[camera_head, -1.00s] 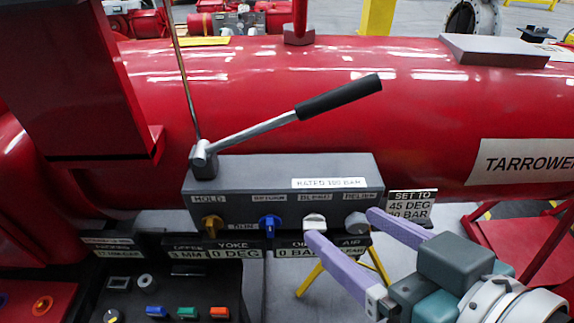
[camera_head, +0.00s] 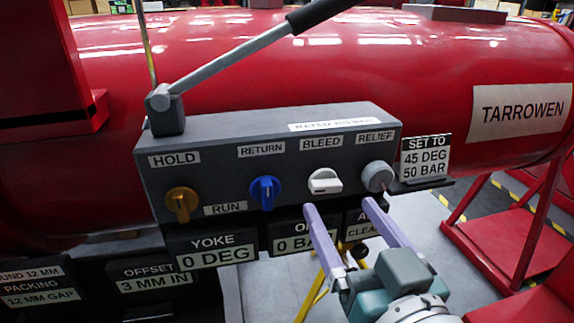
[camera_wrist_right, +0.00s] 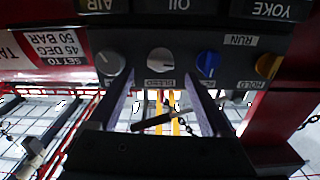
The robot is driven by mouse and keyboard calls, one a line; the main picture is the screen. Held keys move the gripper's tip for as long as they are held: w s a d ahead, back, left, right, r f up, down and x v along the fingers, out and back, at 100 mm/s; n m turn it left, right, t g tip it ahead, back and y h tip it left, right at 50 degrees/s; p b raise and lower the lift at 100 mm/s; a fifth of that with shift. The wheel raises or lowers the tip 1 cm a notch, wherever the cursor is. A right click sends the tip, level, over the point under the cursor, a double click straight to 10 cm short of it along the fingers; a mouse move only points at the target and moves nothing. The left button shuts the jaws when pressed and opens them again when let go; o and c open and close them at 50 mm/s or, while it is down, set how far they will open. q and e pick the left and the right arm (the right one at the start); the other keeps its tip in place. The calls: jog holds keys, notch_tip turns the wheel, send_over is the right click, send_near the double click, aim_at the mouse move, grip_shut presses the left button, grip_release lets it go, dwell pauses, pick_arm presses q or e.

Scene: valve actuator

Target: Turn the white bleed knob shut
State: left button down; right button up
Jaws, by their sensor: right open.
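The white bleed knob (camera_head: 325,182) sits under the BLEED label on the front of the dark grey valve block (camera_head: 225,130). Its handle bar lies roughly level. My right gripper (camera_head: 339,203) is open and empty, its two lilac fingers pointing at the block just below the knob. In the right wrist view, which is upside down, the knob (camera_wrist_right: 160,61) lies between the two fingertips (camera_wrist_right: 160,78). I cannot tell whether either finger touches it. My left gripper is not in view.
The grey relief knob (camera_head: 377,177) is close to the right finger. The blue return knob (camera_head: 264,192) and yellow hold knob (camera_head: 182,204) are farther left. Readout plates, including YOKE (camera_head: 211,252), hang below the block. A pump lever (camera_head: 232,58) rises above it.

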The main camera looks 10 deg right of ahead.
aim_at(328, 190)
jog(key=w, duration=0.5)
jog(key=shift+w+a+b, duration=0.1)
jog(key=shift+a+b, duration=0.05)
jog(key=shift+b, duration=0.2)
grip_shut()
dwell(0.3)
